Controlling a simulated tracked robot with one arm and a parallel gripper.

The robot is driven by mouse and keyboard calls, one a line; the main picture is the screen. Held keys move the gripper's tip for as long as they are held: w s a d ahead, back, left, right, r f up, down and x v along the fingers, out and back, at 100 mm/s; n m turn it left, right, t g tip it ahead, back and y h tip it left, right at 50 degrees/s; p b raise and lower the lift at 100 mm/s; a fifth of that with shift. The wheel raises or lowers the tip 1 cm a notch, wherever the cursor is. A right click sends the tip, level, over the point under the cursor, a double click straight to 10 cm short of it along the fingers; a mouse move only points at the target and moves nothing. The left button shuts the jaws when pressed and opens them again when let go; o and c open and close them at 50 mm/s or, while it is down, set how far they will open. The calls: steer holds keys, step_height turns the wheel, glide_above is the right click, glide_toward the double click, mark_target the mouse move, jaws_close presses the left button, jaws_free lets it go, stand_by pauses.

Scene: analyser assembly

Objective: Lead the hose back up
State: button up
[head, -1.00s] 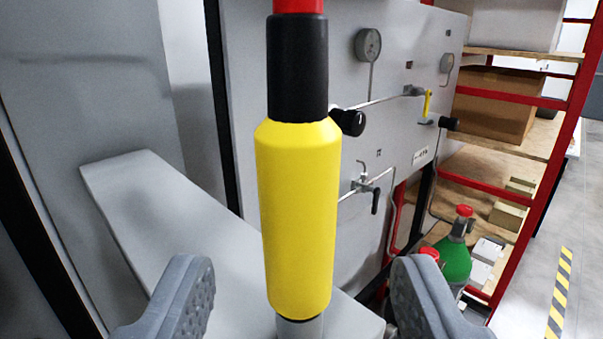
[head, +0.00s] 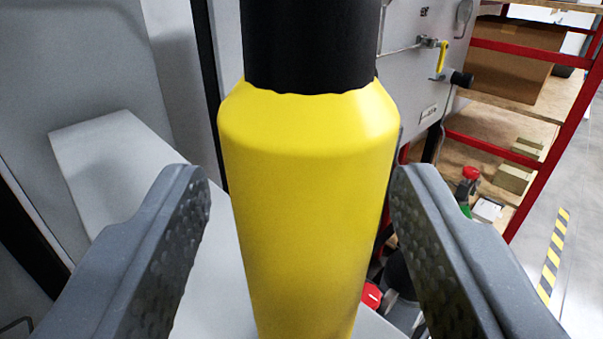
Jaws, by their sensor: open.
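A thick yellow cylinder (head: 308,190) with a black upper part (head: 311,45) stands upright in the middle of the head view. It looks like a hose end or handle, but I cannot tell for sure. Its top and bottom run out of the picture. My gripper (head: 303,205) is open, with one grey ridged finger on each side of the yellow part. A gap shows on both sides, so neither finger appears to touch it. No separate loose hose shows.
A pale grey slab (head: 120,185) lies behind the cylinder at left. A grey panel (head: 425,75) with a yellow-handled valve (head: 442,57) stands behind. A red-framed shelf (head: 540,165) with a cardboard box (head: 512,62) is at right. Open floor (head: 575,205) with striped tape lies beyond.

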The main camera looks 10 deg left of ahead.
steer(key=shift+w+p, duration=0.35)
steer(key=shift+p, duration=0.4)
steer(key=shift+w, duration=0.1)
jaws_close()
steer(key=shift+d+f, duration=0.1)
steer(key=shift+d, duration=0.05)
